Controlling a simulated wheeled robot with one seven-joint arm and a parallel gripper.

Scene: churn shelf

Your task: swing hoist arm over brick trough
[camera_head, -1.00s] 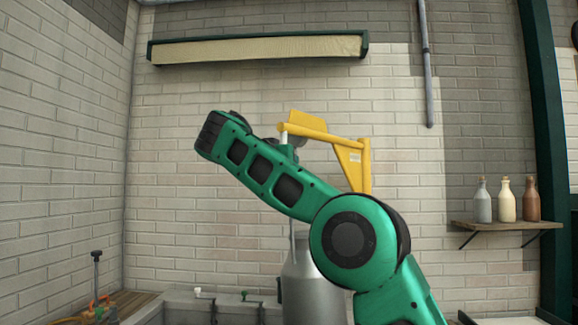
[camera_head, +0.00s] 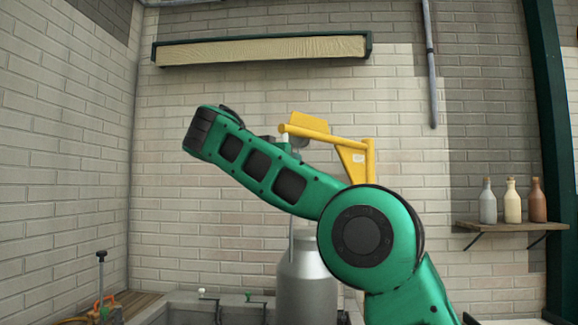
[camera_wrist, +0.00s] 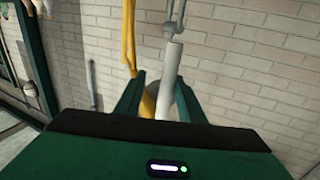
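The yellow hoist arm (camera_head: 325,136) sticks out to the left from its upright bracket (camera_head: 368,160) at the brick wall. A metal churn (camera_head: 306,283) stands upright below it, partly hidden by my arm. The grey-rimmed trough (camera_head: 180,299) lies at the bottom left of the churn; most of it is out of frame. In the wrist view, a pale rod (camera_wrist: 168,80) lies between the fingers of my gripper (camera_wrist: 160,85), nearer the right finger. A yellow bar (camera_wrist: 129,35) passes close by the left finger. The fingers look apart. My gripper is hidden in the head view.
A shelf (camera_head: 512,228) with three bottles (camera_head: 512,200) is on the right wall. A grey pipe (camera_head: 432,80) runs down the wall, and a green-framed roller blind (camera_head: 262,49) is above. A wooden ledge (camera_head: 145,304) is at the lower left. The wall left of the hoist is bare.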

